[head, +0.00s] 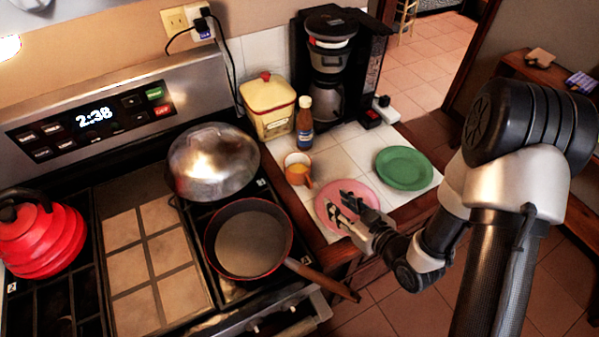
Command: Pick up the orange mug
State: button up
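The orange mug (297,169) stands upright on the white tiled counter, just right of the stove. Its inside looks pale and its handle points toward the lower right. My gripper (340,203) is above the pink plate (327,229), to the lower right of the mug and apart from it. Its two dark fingers are spread with a gap between them, and I see nothing held. The gripper and my arm hide part of the pink plate.
A sauce bottle (304,124) and a yellow canister (268,106) stand behind the mug. A green plate (404,168) lies to the right. A coffee maker (333,68) stands at the back. A pan (248,240), a domed lid (214,160) and a red kettle (38,236) are on the stove.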

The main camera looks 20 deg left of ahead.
jog(key=b, duration=0.1)
send_near(312, 182)
jog(key=x, duration=0.4)
jog(key=shift+w+f, duration=0.15)
jog(key=shift+f, duration=0.15)
jog(key=shift+b+x, duration=0.65)
jog(key=shift+x, duration=2.1)
jog(key=shift+a+r, duration=0.15)
jog(key=shift+c, duration=0.6)
grip_shut()
